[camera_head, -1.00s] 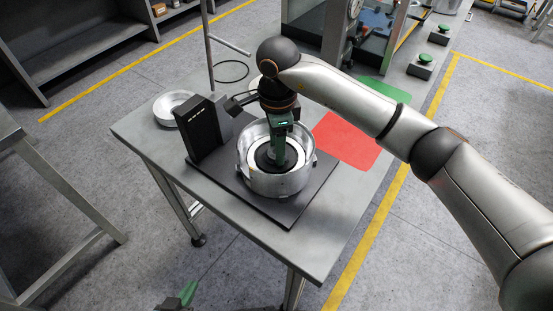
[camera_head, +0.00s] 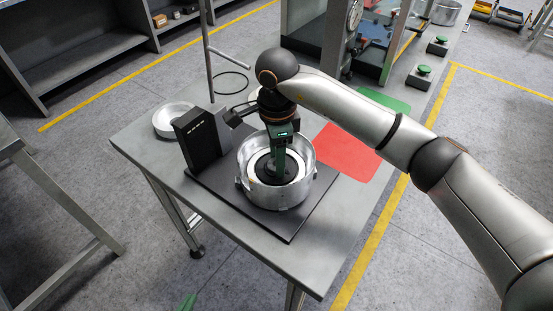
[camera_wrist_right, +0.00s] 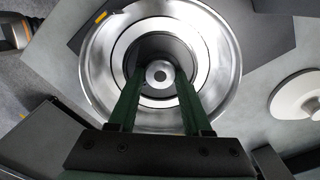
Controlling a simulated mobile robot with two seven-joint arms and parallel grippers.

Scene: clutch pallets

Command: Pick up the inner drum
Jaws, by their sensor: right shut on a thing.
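The inner drum is a dark round part with a pale ring, seen in the right wrist view (camera_wrist_right: 160,44). It sits inside a shiny silver housing (camera_head: 283,197) on a black base plate. My right gripper (camera_head: 276,174) points straight down into the housing. Its two green fingers are shut on the inner drum at its dark middle; the exact contact is partly hidden. The drum still looks seated within the housing. Only a green tip of my left gripper (camera_head: 187,301) shows at the bottom edge of the head view, away from the table.
A black box-shaped post (camera_head: 196,140) stands left of the housing. A pale round dish (camera_head: 172,120) lies beyond it. A red mat (camera_head: 347,151) and a green mat (camera_head: 384,99) lie to the right. A framed machine (camera_head: 335,35) stands at the back.

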